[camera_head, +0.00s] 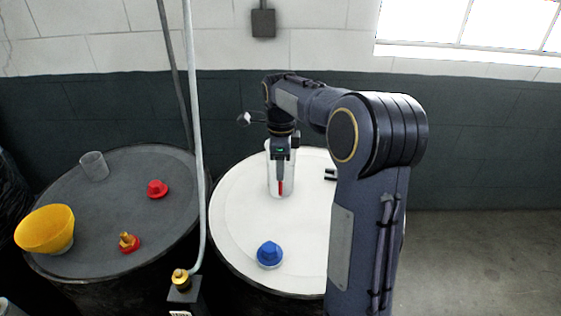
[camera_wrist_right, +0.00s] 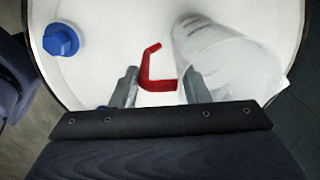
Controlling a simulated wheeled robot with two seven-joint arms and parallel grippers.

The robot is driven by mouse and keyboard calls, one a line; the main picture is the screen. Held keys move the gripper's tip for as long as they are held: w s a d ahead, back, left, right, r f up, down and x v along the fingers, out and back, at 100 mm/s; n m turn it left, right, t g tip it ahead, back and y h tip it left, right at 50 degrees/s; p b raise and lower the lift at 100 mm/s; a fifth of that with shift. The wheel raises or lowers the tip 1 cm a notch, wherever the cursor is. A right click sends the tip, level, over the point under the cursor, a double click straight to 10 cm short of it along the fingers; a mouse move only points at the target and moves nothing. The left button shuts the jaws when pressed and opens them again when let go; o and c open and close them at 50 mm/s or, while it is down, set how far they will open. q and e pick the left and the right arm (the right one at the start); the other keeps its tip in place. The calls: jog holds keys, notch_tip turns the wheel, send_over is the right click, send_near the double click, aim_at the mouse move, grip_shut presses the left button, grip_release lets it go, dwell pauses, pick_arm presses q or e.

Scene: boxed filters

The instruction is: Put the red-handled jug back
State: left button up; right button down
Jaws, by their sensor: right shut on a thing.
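The jug (camera_head: 271,184) is clear, with a red handle (camera_head: 280,188). It stands upright at the white drum top (camera_head: 235,215), towards the back; I cannot tell whether its base touches the top. My right gripper (camera_head: 280,178) points down in front of the jug and is shut on the red handle. In the right wrist view the handle (camera_wrist_right: 158,85) lies between the two fingers, and the clear jug body (camera_wrist_right: 225,55) is to the right of them. My left gripper is not in view.
A blue cap (camera_head: 269,254) sits at the front of the white top. The dark drum top (camera_head: 100,215) at left holds a yellow funnel (camera_head: 45,229), a clear cup (camera_head: 94,166), a red cap (camera_head: 157,189) and a red-and-yellow fitting (camera_head: 129,243). A grey pipe (camera_head: 199,150) rises between the drums.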

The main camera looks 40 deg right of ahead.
jog(key=c, duration=0.8)
grip_release()
jog(key=shift+f, duration=0.1)
